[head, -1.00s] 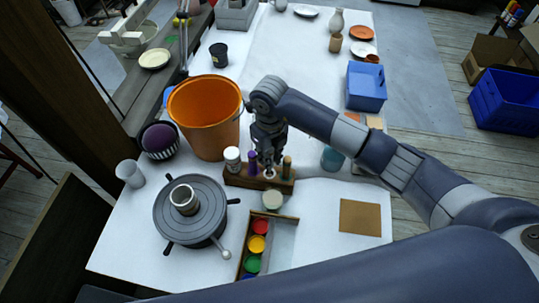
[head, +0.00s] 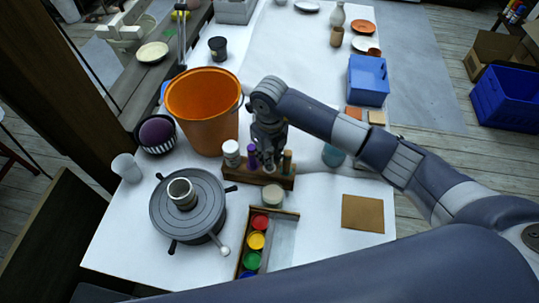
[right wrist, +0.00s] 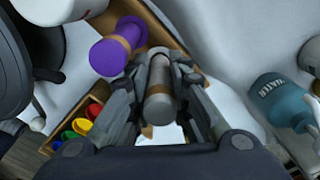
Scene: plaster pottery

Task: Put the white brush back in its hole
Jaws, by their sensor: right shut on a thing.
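My right gripper (head: 268,158) is over the wooden brush rack (head: 288,182) and is shut on the white brush. The right wrist view shows the white brush (right wrist: 160,100), greyish in shadow with a tan band, between the two fingers of the right gripper (right wrist: 165,72). Its far end points down at the rack; I cannot tell whether it sits inside the hole. A purple brush (head: 252,155) stands in the rack just left of the gripper and also shows in the right wrist view (right wrist: 115,48). A brown-handled tool (head: 287,160) stands on the right. My left gripper is not in view.
A banding wheel (head: 160,205) stands left. A teal bottle (head: 333,156) is right.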

